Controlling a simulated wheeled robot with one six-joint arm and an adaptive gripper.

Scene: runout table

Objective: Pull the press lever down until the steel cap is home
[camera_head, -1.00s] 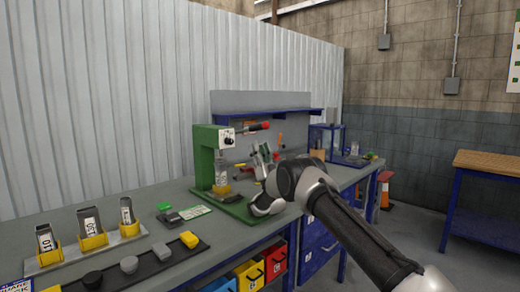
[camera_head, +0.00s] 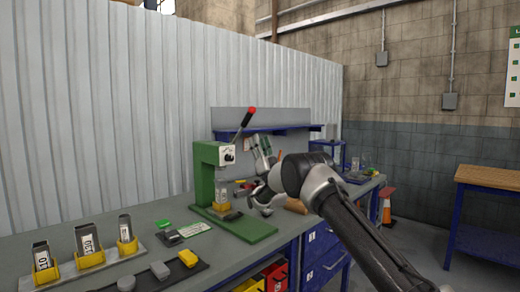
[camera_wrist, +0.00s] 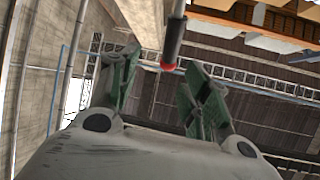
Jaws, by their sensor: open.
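The green press (camera_head: 206,178) stands on the bench with its lever (camera_head: 241,125) tilted up to the right, ending in a red knob. My gripper (camera_head: 259,145) is open and empty, right of the press head and below the knob. In the wrist view the lever's dark end and red tip (camera_wrist: 171,55) show beyond and between the open green fingers of my gripper (camera_wrist: 160,85); I see no contact. A pale cylindrical part (camera_head: 222,190) sits in the yellow holder (camera_head: 222,206) under the press head. The steel cap is too small to make out.
Yellow holders with grey parts (camera_head: 86,238) stand at the left front. A blue shelf (camera_head: 275,129) runs behind the press. A small dark block lies on the green base.

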